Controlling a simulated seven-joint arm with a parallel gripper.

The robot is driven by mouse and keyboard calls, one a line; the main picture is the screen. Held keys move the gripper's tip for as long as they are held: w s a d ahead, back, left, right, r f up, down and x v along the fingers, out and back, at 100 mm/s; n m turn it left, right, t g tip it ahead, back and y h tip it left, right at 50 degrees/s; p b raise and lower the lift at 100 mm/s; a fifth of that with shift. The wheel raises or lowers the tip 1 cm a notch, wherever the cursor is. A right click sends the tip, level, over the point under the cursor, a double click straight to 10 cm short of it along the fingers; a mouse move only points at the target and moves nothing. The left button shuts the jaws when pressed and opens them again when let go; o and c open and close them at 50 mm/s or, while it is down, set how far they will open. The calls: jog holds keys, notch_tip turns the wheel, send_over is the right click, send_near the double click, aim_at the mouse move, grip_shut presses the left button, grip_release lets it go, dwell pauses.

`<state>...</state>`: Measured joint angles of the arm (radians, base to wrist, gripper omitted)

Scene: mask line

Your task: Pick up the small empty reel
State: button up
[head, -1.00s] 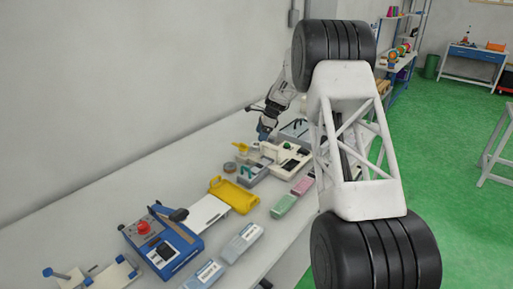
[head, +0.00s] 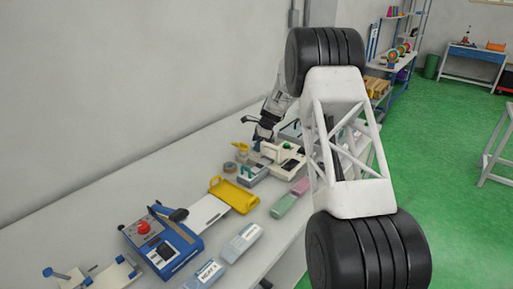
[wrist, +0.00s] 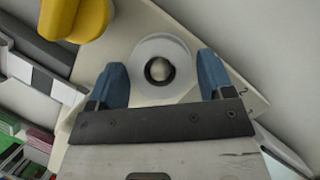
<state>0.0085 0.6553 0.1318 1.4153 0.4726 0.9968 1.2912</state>
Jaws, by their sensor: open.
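In the wrist view a small whitish reel (wrist: 183,50) with a dark hub ring around a pale centre lies on a beige plate (wrist: 145,25). No tape shows on it. My gripper (wrist: 161,68) is open, with one blue finger on each side of the reel's near part. I cannot tell whether the fingers touch it or how high they are above the plate. In the head view my gripper (head: 259,139) is over the far part of the bench, and I cannot make out the reel there.
A yellow part (wrist: 88,18) stands at the upper left of the wrist view. On the bench are a yellow tray (head: 246,203), a grey-brown roll (head: 229,167), a blue device (head: 178,257), and green (head: 284,205) and pink boxes. The wall runs along the left.

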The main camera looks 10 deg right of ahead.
jog(key=shift+f, duration=0.1)
dwell(0.5)
jog(key=c, duration=0.7)
jog(key=shift+o, duration=0.2)
jog(key=shift+r, duration=0.2)
notch_tip(320, 180, up, 10)
jog(key=shift+f, duration=0.15)
dwell(0.5)
jog(key=shift+r, duration=2.5)
jog(key=shift+a, duration=0.1)
